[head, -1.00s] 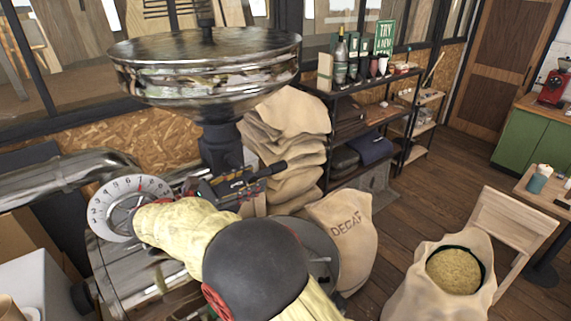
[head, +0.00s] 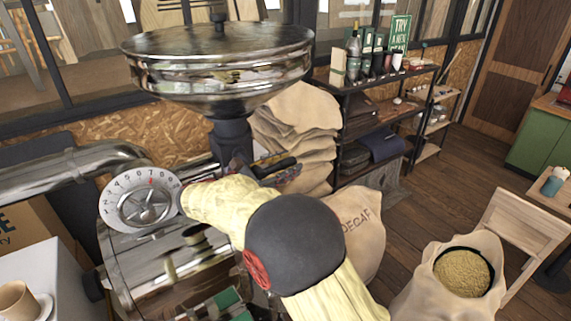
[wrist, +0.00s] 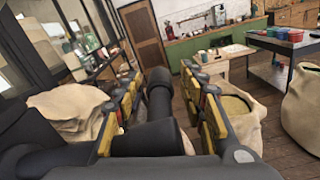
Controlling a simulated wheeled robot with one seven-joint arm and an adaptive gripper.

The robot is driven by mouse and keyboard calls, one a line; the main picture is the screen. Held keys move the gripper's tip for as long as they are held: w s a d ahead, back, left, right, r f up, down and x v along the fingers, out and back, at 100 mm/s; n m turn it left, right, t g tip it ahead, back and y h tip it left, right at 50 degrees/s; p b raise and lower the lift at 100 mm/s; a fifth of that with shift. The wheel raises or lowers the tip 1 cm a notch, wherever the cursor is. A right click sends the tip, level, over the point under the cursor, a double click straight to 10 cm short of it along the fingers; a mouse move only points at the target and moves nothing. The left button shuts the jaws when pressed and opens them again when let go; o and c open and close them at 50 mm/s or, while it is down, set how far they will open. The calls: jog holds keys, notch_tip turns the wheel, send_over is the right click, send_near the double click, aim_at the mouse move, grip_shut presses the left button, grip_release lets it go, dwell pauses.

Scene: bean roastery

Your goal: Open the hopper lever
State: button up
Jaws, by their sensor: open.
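The hopper (head: 215,70) is a wide metal bowl above the roaster, on a dark throat (head: 232,135). The hopper lever (head: 278,167) is a black handle sticking out to the right below the throat. In the wrist view the lever (wrist: 160,97) is a dark rounded bar running between my two fingers. My gripper (wrist: 160,80) is open, with one finger on each side of the lever; I see no clear contact. In the head view my gripper (head: 283,178) is at the lever, partly hidden by my yellow-sleeved arm. The lever's inner end is hard to make out.
A round numbered dial (head: 140,200) is on the roaster's front left. Stacked sacks (head: 300,130) and a decaf sack (head: 362,225) stand close behind and right of my arm. An open bean sack (head: 455,285) is at lower right.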

jog(key=shift+c, duration=0.5)
grip_shut()
dwell(0.3)
